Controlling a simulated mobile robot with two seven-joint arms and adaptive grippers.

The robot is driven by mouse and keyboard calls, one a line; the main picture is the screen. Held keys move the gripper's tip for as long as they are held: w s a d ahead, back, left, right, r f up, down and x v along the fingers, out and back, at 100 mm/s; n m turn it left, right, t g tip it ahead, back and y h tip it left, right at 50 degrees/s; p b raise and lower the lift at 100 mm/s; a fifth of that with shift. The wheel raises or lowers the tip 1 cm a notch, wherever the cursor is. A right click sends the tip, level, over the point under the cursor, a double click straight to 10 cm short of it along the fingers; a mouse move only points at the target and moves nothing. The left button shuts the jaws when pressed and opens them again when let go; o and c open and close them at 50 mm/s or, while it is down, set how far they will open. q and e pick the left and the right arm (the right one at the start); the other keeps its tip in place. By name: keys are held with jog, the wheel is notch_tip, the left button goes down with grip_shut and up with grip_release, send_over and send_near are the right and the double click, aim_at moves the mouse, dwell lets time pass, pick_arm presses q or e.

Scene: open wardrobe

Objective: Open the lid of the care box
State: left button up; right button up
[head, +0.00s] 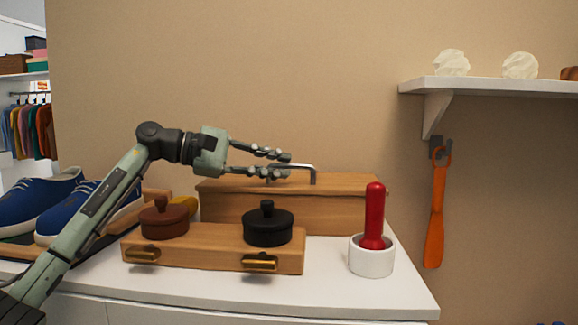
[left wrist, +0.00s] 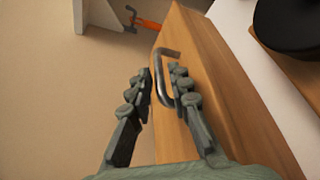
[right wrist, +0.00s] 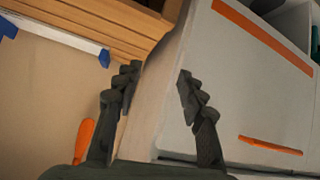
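The care box (head: 330,208) is a long wooden box at the back of the white dresser top. Its wooden lid (head: 350,182) is closed and carries a grey metal bar handle (head: 314,172). My left gripper (head: 288,164) is above the lid at the handle. In the left wrist view its open fingers (left wrist: 158,90) stand on either side of the handle (left wrist: 163,75), with no clear grip on it. My right gripper shows only in the right wrist view (right wrist: 158,75), open and empty, away from the box.
A low wooden drawer unit (head: 200,250) with a brown pot (head: 163,222) and a black pot (head: 267,226) stands in front of the box. A white cup (head: 371,258) with a red-handled tool is at right. Blue shoes (head: 40,200) are at left. A wall shelf (head: 490,86) hangs at right.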

pick_arm(q)
jog(key=shift+x, duration=1.45)
grip_shut()
